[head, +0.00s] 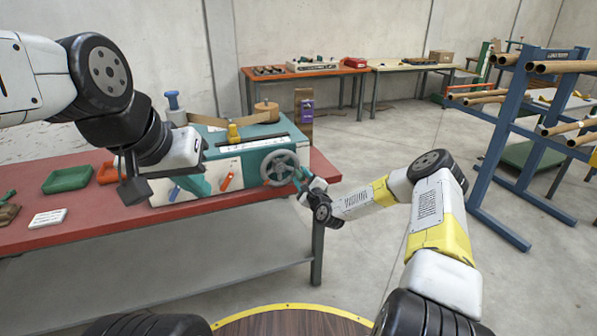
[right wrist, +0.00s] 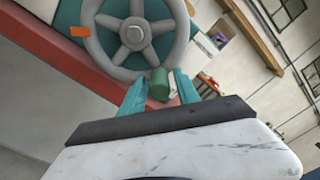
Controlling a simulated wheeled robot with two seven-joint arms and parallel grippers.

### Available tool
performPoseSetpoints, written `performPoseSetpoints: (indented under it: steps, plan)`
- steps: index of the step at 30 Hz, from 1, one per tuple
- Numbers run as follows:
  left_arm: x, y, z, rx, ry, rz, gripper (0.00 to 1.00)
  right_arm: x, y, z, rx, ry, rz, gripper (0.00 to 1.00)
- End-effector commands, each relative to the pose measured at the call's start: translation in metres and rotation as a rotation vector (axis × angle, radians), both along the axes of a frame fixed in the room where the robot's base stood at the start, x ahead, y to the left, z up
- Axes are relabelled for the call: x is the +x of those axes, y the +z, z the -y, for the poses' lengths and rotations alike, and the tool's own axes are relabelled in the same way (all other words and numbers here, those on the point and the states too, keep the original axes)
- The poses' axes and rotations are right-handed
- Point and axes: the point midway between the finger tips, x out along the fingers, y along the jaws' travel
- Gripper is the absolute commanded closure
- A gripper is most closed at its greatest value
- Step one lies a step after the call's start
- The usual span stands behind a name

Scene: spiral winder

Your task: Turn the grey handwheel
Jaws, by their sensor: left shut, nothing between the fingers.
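The grey handwheel (head: 279,168) is on the front right of the winding machine (head: 232,160). It fills the top of the right wrist view (right wrist: 135,35), with spokes and a green handle (right wrist: 158,84) at its lower rim. My right gripper (head: 301,180) is at the wheel's right side. In the right wrist view its teal fingers (right wrist: 160,90) stand apart, one on each side of the handle, with gaps visible. My left gripper (head: 194,184) hangs before the left part of the machine, shut and empty, away from the wheel.
The machine stands on a red-topped bench (head: 110,220). A green tray (head: 67,179), an orange tray and a white block (head: 47,218) lie at its left. A blue rack (head: 500,150) with cardboard tubes stands to the right. The floor between is clear.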

Motion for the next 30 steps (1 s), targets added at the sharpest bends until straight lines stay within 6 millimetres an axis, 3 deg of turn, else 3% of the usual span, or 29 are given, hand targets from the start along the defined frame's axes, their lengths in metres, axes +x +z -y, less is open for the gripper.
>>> performPoseSetpoints:
  steps: [11,24,30]
  plan:
    - [0.0,0.0,0.0,0.0,0.0,0.0,1.0,-0.002,0.0,0.001,0.0,0.0,0.0,0.56]
    - [0.0,0.0,0.0,0.0,0.0,0.0,1.0,-0.064,0.0,0.021,0.001,0.0,-0.002,0.56]
    - [0.0,0.0,0.0,0.0,0.0,0.0,1.0,-0.074,0.0,0.024,0.0,-0.001,-0.001,0.56]
